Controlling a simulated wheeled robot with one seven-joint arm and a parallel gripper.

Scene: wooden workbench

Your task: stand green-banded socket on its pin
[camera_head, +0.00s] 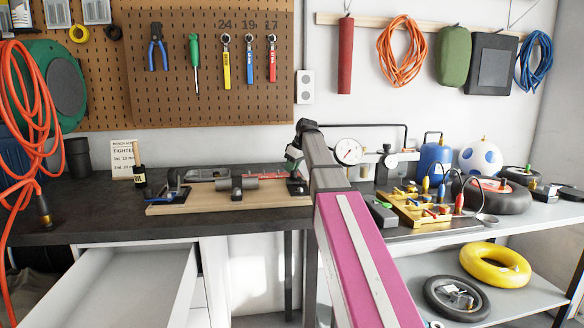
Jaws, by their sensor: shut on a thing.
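My gripper (296,172) is over the right end of a wooden board (205,203) on the dark bench. It points down and is partly hidden behind my own arm. It is shut on a small dark thing low at the board, most likely the green-banded socket. A grey cylinder (237,187) lies across the middle of the board. A dark tool with a blue part (174,188) is at the board's left end.
A dark bottle (139,172) and a note card (125,153) stand left. A dial gauge (348,152) and a brass-coloured fixture (421,207) stand right of my arm. An open drawer (135,285) juts out below. The bench left of the board is mostly clear.

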